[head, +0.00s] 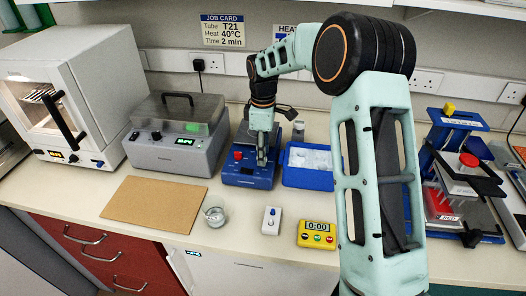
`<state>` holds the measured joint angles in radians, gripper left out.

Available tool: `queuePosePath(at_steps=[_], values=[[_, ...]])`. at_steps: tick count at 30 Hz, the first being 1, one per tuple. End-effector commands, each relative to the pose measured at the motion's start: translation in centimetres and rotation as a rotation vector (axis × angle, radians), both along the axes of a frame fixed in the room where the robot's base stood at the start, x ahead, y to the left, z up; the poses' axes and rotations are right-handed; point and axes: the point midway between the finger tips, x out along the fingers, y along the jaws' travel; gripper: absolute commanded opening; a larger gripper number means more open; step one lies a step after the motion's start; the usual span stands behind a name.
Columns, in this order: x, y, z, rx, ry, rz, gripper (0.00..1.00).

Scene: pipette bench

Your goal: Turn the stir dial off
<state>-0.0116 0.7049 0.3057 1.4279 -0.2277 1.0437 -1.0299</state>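A blue bench device (234,177) stands near the middle of the bench, with a red knob or cap (238,155) on its upper left. My gripper (262,160) points down over the right part of this device, just right of the red part. I cannot tell whether it touches the device. The gripper is small here and its fingers overlap, so I cannot see whether they are open or shut. No dial marked for stirring can be made out; part of the device's top and front is hidden behind my gripper.
A blue tray (300,181) with clear pieces stands close on the right. A grey lidded unit (165,157) is close on the left. A glass beaker (214,215), a white switch box (271,221) and a yellow timer (316,235) stand in front. A brown board (150,203) lies front left.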

Motion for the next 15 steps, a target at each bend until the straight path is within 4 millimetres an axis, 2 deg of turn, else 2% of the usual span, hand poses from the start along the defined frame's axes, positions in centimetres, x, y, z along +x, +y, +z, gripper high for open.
queuePosePath(at_steps=[5,15], values=[[0.1,0.0,1.8,0.0,-0.004,0.0,0.35],[0.1,0.0,8.9,0.001,-0.005,-0.001,0.35]])
